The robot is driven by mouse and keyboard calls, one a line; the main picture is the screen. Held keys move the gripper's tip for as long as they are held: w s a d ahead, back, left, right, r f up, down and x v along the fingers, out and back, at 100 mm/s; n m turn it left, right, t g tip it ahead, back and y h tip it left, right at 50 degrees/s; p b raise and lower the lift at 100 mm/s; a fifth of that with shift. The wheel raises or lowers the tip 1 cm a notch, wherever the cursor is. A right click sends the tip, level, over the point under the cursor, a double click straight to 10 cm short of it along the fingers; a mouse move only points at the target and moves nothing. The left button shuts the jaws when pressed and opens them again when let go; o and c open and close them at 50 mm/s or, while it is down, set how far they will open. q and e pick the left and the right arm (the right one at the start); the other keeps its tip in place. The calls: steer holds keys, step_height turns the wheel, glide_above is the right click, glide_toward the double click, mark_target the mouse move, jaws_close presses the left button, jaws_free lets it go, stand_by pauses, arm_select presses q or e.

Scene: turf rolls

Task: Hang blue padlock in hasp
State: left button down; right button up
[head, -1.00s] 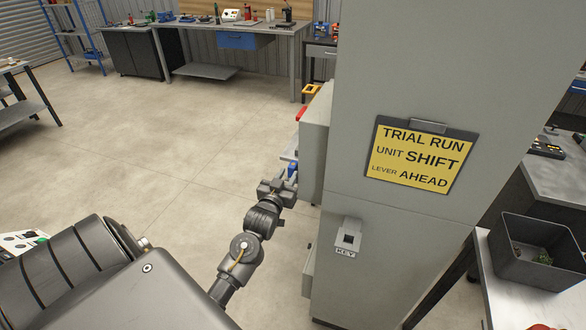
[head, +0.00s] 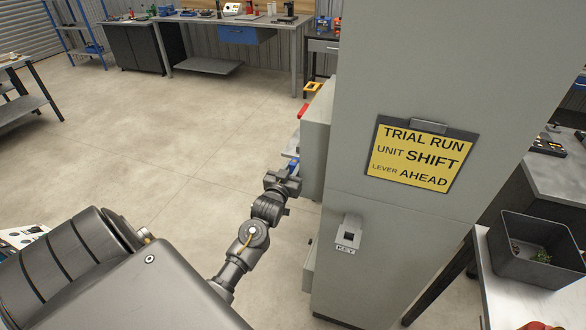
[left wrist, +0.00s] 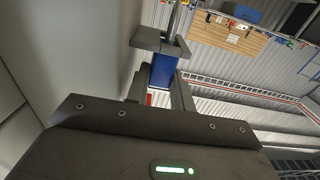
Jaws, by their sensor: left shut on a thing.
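My left gripper (head: 285,177) is beside the left side of the grey box on the cabinet (head: 316,140), and it is shut on the blue padlock (head: 293,165). In the left wrist view the padlock's blue body (left wrist: 163,72) sits between the two fingers of the left gripper (left wrist: 160,44). The padlock's shackle cannot be made out clearly. My right gripper is out of view.
The tall grey cabinet (head: 400,250) fills the right middle, with a yellow sign (head: 415,155) and a KEY holder (head: 348,236) on its front. A red handle (head: 303,111) sticks out at the box's upper left. Floor to the left is clear. A dark bin (head: 530,250) stands at right.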

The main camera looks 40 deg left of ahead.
arm_select(q)
steer(key=shift+r+b, duration=0.35)
steer(key=shift+r, duration=0.15)
step_height(320, 180, up, 2)
steer(key=shift+s+r+b, duration=0.15)
steer(key=shift+b, duration=0.45)
steer(key=s+r+b, duration=0.3)
steer(key=s+r, duration=0.7)
steer(key=s, duration=0.4)
steer(key=w+d+r+m+g+h+p, duration=0.1)
steer(key=w+d+r+m+h+p, duration=0.1)
steer(key=d+r+m+h, duration=0.5)
steer(key=w+d+r+m+g+h+p, duration=0.2)
steer(key=w+d+r+m+h, duration=0.15)
steer(key=d+r+h, duration=0.55)
steer(key=s+r+m+g+h+p, duration=0.1)
steer(key=s+r+m+g+h, duration=0.1)
steer(key=s+m+g, duration=0.5)
steer(key=s+r+m+g+h+p, duration=0.2)
steer(key=s+m+g, duration=0.5)
steer(key=g, duration=0.5)
steer(key=s+d+r+h, duration=0.1)
steer(key=h, duration=0.1)
steer(key=shift+s+r+m+h+p, duration=0.25)
steer(key=shift+r+m+h+p, duration=0.05)
steer(key=shift+m+h, duration=0.1)
